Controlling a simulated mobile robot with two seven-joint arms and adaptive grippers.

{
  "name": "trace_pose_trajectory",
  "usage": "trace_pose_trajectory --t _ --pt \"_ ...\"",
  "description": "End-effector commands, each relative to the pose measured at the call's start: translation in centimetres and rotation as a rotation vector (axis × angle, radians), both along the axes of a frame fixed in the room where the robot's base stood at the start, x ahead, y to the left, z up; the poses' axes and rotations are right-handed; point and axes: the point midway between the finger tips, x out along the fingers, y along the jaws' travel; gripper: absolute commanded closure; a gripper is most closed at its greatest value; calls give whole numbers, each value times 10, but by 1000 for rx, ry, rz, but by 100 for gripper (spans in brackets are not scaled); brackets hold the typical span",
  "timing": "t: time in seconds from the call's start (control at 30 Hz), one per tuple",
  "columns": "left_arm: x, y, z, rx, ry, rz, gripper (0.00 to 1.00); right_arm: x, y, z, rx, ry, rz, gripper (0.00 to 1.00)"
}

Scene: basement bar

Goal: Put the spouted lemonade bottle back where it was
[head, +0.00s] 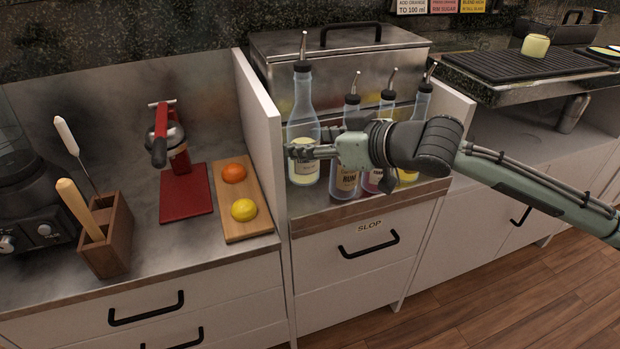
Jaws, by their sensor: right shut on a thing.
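The spouted lemonade bottle (303,103) is clear glass with a dark collar, a thin metal spout and pale yellow liquid low inside. It stands upright at the left end of the bottle well (340,213), beside the white divider. My right gripper (303,151) is shut on its body, with the arm coming in from the right across the other bottles. I cannot tell whether its base touches the well floor. My left gripper is not in view.
Several other spouted bottles, including a rum bottle (347,183), stand close on the right, partly hidden by my arm. A lidded steel bin (345,60) is behind. Left of the divider (258,125) are a cutting board (240,222) with fruit and a red press (175,150).

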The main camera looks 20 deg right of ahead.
Motion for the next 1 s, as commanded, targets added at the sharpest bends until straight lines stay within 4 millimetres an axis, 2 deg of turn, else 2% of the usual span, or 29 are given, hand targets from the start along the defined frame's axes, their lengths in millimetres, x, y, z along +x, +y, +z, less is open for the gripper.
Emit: trace_pose_trajectory --t 0.03,0.1,0.33,0.53,0.93,0.97,1.0 --pt "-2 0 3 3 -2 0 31 0 0 -11 1 -3 0 99" --pt "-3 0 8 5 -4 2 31 0 0 -20 0 -3 -1 99" --pt "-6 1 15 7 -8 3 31 1 0 -35 1 -4 -1 99" --pt "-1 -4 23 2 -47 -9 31 0 0 -65 2 -1 0 99" --pt "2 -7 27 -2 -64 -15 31 1 0 -71 1 -4 -1 99" --pt "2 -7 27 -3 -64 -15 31 0 0 -73 0 -1 -1 48" --pt "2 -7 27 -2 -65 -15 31 0 0 -73 -1 -2 -1 44"
